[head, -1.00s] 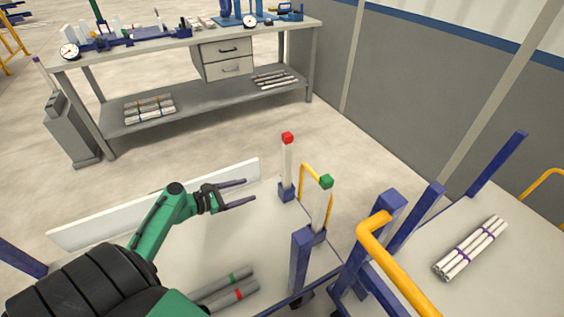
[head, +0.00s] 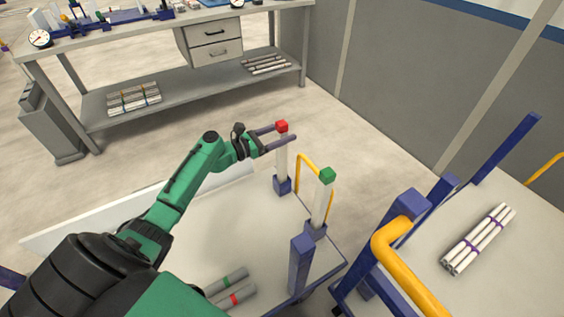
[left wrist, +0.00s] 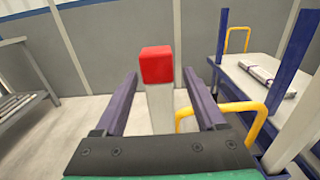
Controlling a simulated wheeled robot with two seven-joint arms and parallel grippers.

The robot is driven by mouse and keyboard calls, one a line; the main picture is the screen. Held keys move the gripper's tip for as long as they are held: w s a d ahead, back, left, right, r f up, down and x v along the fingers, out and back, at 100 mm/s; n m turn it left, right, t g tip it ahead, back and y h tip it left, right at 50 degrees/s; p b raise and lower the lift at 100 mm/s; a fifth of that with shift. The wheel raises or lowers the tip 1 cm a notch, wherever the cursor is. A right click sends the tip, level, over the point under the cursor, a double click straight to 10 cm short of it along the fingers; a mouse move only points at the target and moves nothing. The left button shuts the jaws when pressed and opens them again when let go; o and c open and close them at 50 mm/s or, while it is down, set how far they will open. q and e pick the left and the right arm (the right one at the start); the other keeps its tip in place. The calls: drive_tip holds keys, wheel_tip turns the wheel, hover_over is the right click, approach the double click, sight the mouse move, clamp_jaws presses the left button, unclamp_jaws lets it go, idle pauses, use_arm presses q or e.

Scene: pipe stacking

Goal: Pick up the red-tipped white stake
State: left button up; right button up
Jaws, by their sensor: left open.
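The red-tipped white stake (head: 282,155) stands upright in a blue socket (head: 282,185) at the far corner of the cart, left of the green-tipped stake. My left gripper (head: 285,134) is open at the height of the red tip, its fingers on either side of the stake's top in the head view. In the left wrist view the red tip (left wrist: 157,65) and white shaft (left wrist: 161,108) show between the two open fingers (left wrist: 160,85). I cannot tell whether a finger touches it. My right gripper is not in view.
A green-tipped white stake (head: 323,200) stands close by in a blue post. A yellow handle (head: 306,160) rises just beside the red-tipped stake. Grey pipes with green and red bands (head: 228,290) lie on the cart. A white pipe bundle (head: 478,240) lies on the right-hand cart.

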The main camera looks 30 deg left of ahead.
use_arm(q)
drive_tip(key=shift+w+f, duration=0.1)
drive_tip(key=shift+w, duration=0.05)
clamp_jaws()
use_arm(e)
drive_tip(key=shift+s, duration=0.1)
